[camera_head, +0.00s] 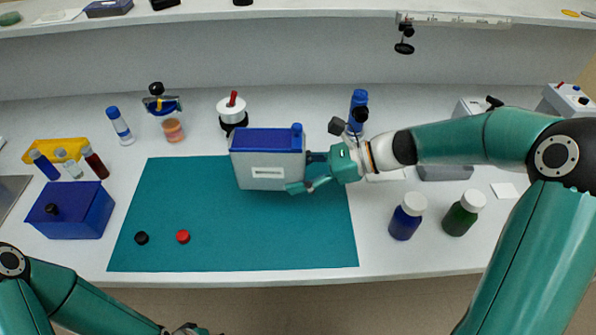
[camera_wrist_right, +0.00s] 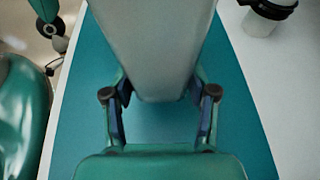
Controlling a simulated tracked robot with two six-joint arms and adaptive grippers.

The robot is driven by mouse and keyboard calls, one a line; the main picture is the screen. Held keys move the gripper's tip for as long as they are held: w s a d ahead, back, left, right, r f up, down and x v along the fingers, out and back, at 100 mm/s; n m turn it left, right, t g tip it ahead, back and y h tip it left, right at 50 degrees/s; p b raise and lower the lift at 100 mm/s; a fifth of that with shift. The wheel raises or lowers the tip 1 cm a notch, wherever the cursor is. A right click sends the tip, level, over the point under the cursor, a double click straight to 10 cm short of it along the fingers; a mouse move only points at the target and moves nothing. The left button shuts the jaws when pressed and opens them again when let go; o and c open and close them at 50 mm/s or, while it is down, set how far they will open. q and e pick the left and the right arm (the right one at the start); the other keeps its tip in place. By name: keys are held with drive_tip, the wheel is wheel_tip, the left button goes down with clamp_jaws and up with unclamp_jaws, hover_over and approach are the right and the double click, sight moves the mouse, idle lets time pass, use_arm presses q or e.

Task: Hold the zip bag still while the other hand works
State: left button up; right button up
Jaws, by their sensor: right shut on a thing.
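The likeliest zip bag (camera_head: 266,165) is a boxy light grey thing with a blue top, a blue knob and a pale label. It is upright over the back of the teal mat (camera_head: 240,235); I cannot tell whether it touches the mat. My right gripper (camera_head: 308,172) is shut on its right side. In the right wrist view the grey body (camera_wrist_right: 155,50) is between the two fingers of the right gripper (camera_wrist_right: 160,95). My left gripper (camera_head: 187,329) barely shows at the bottom edge, away from the bag, and its fingers are mostly cut off.
A black cap (camera_head: 141,238) and a red cap (camera_head: 183,236) lie on the mat at front left. A blue box (camera_head: 75,212) stands left of the mat. Blue (camera_head: 407,217) and green (camera_head: 463,214) bottles stand at right. The mat's front right is clear.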

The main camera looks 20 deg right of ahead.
sight(299, 199)
drive_tip(key=shift+f+b, duration=1)
drive_tip(key=shift+f, duration=0.6)
drive_tip(key=shift+f+b, duration=1.05)
drive_tip(key=shift+f, duration=0.45)
idle(1.5)
drive_tip(key=o, duration=1.2)
drive_tip(key=shift+o, duration=0.2)
